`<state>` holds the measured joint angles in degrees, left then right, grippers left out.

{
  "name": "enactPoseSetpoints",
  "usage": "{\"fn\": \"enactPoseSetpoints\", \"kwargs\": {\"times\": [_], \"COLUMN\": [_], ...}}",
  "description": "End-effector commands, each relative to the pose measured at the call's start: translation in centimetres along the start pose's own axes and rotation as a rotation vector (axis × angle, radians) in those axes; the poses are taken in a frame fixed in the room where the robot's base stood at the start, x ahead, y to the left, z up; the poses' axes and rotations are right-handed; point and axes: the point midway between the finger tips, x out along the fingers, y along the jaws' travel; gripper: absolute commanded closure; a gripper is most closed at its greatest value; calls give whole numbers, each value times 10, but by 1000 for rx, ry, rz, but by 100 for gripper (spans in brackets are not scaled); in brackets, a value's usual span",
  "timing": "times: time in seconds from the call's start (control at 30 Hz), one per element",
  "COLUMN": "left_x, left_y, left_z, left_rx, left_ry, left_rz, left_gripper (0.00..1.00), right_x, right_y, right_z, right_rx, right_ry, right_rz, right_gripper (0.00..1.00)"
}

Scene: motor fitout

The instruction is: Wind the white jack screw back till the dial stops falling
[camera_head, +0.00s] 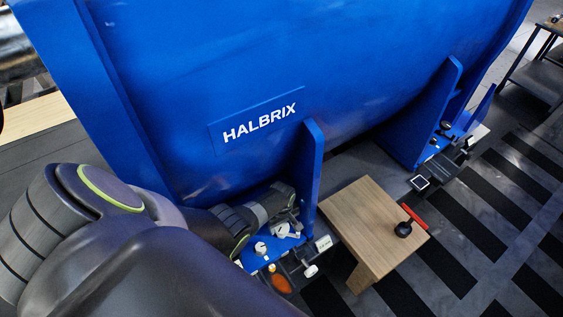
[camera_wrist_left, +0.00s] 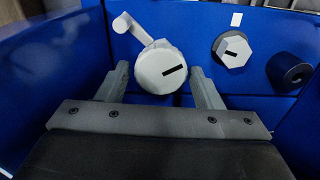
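My left gripper (camera_wrist_left: 159,75) is open, with one finger on each side of this head and a narrow gap seeming to show at each side. In the head view my left gripper (camera_head: 288,208) reaches down beside the blue motor foot, above a white part (camera_head: 284,231). I cannot make out a dial reading. My right gripper is not in view.
A second pale hex head (camera_wrist_left: 233,51) and a black round socket (camera_wrist_left: 290,71) lie to the right. The blue HALBRIX housing (camera_head: 260,122) rises behind, with an upright blue rib (camera_head: 308,170). A wooden stand (camera_head: 365,215) holds a red-handled tool (camera_head: 405,228).

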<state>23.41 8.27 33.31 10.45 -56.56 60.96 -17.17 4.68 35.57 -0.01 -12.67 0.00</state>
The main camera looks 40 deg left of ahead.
Motion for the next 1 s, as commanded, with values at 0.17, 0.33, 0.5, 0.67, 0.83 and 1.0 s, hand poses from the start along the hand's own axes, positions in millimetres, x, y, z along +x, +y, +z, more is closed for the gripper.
{"fn": "enactPoseSetpoints", "kwargs": {"times": [0.17, 0.33, 0.5, 0.67, 0.83, 1.0], "left_x": [0, 0, -11, -36, -68, -94], "left_y": [0, -1, -1, 0, 0, -1], "left_z": [0, 0, 1, 0, 0, 0], "left_rx": [0, 0, 0, 0, 0, 1], "left_ry": [-1, -1, -2, 0, 0, 0], "left_rz": [-1, -1, -1, 1, 1, 0], "left_gripper": [28, 28, 28, 28, 28, 28], "right_x": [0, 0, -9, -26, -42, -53], "right_y": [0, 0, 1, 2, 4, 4], "right_z": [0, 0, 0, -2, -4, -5], "right_rx": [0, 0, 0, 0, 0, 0], "right_ry": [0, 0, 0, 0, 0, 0], "right_rz": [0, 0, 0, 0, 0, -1], "right_gripper": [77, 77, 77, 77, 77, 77]}}
